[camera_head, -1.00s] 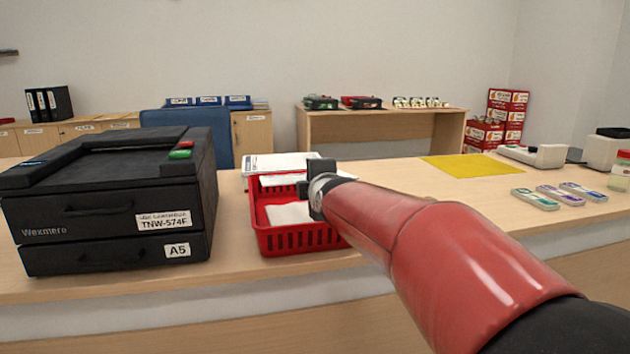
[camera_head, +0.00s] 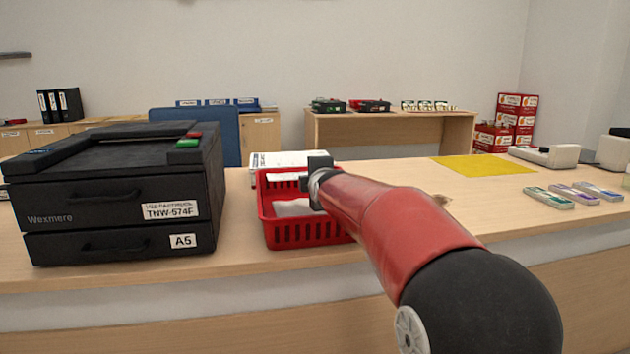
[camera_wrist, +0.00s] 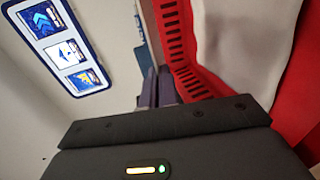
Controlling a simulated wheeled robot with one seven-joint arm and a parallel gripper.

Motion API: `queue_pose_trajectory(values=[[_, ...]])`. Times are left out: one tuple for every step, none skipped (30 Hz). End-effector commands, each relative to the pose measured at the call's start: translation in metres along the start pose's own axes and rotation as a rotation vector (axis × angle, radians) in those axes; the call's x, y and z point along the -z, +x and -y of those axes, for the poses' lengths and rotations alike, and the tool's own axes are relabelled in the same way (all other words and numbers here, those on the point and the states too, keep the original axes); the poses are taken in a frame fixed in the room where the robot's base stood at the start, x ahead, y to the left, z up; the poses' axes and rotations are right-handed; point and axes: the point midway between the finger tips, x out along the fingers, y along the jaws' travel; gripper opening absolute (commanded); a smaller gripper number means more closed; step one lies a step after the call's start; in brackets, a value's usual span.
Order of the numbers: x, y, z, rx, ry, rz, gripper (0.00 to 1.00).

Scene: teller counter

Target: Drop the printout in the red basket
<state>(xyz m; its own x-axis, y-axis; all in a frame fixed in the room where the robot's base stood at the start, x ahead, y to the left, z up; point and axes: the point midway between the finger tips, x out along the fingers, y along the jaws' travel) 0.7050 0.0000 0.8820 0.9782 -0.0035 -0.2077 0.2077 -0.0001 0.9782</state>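The red basket (camera_head: 300,235) stands on the counter, right of the black printer. A white sheet, the printout (camera_head: 293,208), lies inside it, and another white strip shows near its back. My gripper (camera_head: 306,181) is over the basket's right part. In the wrist view, the basket's slotted red wall (camera_wrist: 178,42) and a white sheet (camera_wrist: 242,40) fill the upper right. My dark fingers (camera_wrist: 166,82) look close together beside the wall. I cannot tell whether they are shut or hold anything.
The black printer (camera_head: 110,195) stands close to the basket's left. A white device (camera_head: 290,160) is behind the basket. A yellow mat (camera_head: 483,166) and several small coloured packs (camera_head: 572,195) lie to the right. The counter between basket and mat is largely clear.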

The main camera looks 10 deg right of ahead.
Motion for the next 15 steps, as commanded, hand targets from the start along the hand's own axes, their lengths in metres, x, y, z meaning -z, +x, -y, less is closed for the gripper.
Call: queue_pose_trajectory(values=[[0.0, 0.0002, -0.0002, 0.0, 0.0, 0.0, 0.0], [0.0, 0.0002, -0.0002, 0.0, 0.0, 0.0, 0.0], [0.0, 0.0001, -0.0002, 0.0, 0.0, 0.0, 0.0], [0.0, 0.0001, -0.0002, 0.0, 0.0, 0.0, 0.0], [0.0, 0.0001, -0.0002, 0.0, 0.0, 0.0, 0.0], [0.0, 0.0001, -0.0002, 0.0, 0.0, 0.0, 0.0], [0.0, 0.0, -0.0002, 0.0, 0.0, 0.0, 0.0], [0.0, 0.0, -0.0002, 0.0, 0.0, 0.0, 0.0], [0.0001, 0.0, -0.0002, 0.0, 0.0, 0.0, 0.0], [0.0001, 0.0, -0.0002, 0.0, 0.0, 0.0, 0.0], [0.0, 0.0, -0.0002, 0.0, 0.0, 0.0, 0.0], [0.0, 0.0, -0.0002, 0.0, 0.0, 0.0, 0.0], [0.0001, 0.0, -0.0002, 0.0, 0.0, 0.0, 0.05], [0.0001, -0.0001, -0.0002, 0.0, 0.0, 0.0, 0.09], [0.0001, -0.0001, -0.0002, 0.0, 0.0, 0.0, 0.15]])
